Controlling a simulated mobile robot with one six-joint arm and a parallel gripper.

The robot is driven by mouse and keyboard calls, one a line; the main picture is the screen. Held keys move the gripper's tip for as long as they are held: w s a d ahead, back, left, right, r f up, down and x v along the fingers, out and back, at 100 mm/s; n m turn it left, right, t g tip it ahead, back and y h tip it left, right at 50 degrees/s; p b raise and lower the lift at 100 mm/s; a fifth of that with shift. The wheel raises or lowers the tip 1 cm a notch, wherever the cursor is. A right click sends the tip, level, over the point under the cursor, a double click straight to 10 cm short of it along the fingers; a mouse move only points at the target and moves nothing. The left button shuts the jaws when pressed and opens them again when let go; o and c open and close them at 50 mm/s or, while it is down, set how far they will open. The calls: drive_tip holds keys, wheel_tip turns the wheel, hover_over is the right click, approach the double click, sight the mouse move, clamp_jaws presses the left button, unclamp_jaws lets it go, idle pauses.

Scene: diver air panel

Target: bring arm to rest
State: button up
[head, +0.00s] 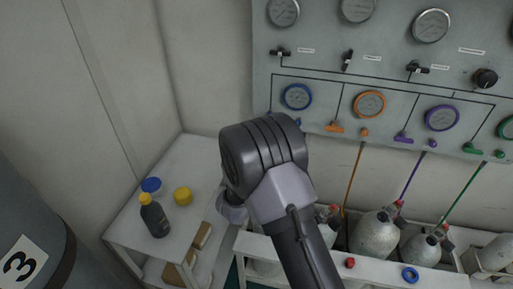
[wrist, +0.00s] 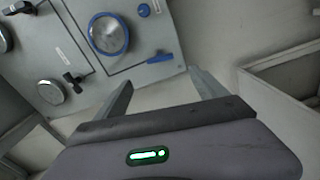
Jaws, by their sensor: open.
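My gripper (wrist: 160,88) is open in the wrist view, with its two fingers well apart and nothing between them. Beyond the fingers is pale wall, with the air panel (wrist: 75,50) to the upper left. In the head view my arm stands in the middle, in front of the panel (head: 330,60) and the white side table. I cannot make out the gripper's fingers there, as the arm hides them.
A dark bottle (head: 154,218), a blue lid (head: 151,185) and a yellow lid (head: 183,196) stand on the side table (head: 190,155). Gas cylinders (head: 376,230) stand at the right. A red cap (head: 350,263) and blue ring (head: 410,274) lie in front.

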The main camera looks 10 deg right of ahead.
drive_tip(key=v, duration=0.2)
drive_tip(key=shift+s+a, duration=0.1)
drive_tip(key=shift+s, duration=0.25)
